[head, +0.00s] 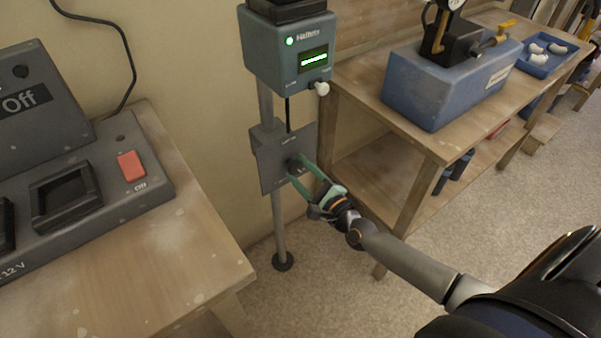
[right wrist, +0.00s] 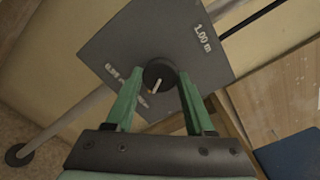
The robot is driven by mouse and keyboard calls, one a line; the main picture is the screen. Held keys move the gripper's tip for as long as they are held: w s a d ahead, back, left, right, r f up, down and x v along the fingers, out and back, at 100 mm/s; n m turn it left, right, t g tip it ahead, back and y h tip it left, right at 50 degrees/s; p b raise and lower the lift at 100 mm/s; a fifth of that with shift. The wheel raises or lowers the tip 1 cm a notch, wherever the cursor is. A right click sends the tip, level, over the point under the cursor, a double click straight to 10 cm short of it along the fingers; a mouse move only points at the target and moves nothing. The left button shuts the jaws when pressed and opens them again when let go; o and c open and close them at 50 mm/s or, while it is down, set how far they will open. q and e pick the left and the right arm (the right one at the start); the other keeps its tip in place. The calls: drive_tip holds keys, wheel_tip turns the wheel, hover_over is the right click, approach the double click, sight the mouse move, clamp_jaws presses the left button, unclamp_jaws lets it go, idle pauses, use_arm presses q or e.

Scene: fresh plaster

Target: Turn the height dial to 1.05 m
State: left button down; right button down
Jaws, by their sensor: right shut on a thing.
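The height dial (right wrist: 160,76) is a round black knob with a pale pointer line, on a grey plate (right wrist: 120,45) fixed to a post. In the right wrist view the plate reads 1.00 m at the upper right; a second label at the lower left is partly hidden and hard to read. The pointer runs toward the lower left of that view. My right gripper (head: 297,170) has its green fingers on either side of the dial, shut on it; it also shows in the right wrist view (right wrist: 160,95). My left gripper is not in view.
Above the plate, a teal box (head: 287,55) with a green display and a white knob (head: 322,88) sits on the post (head: 279,225). A wooden bench (head: 440,140) with a blue machine stands right. A table with a grey power unit (head: 80,200) stands left.

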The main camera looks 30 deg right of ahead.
idle(0.5)
drive_tip(key=shift+c, duration=1.3)
unclamp_jaws()
drive_tip(key=s+d, duration=0.1)
drive_tip(key=s, duration=1.1)
drive_tip(key=shift+s+d, duration=0.25)
drive_tip(key=shift+d, duration=0.1)
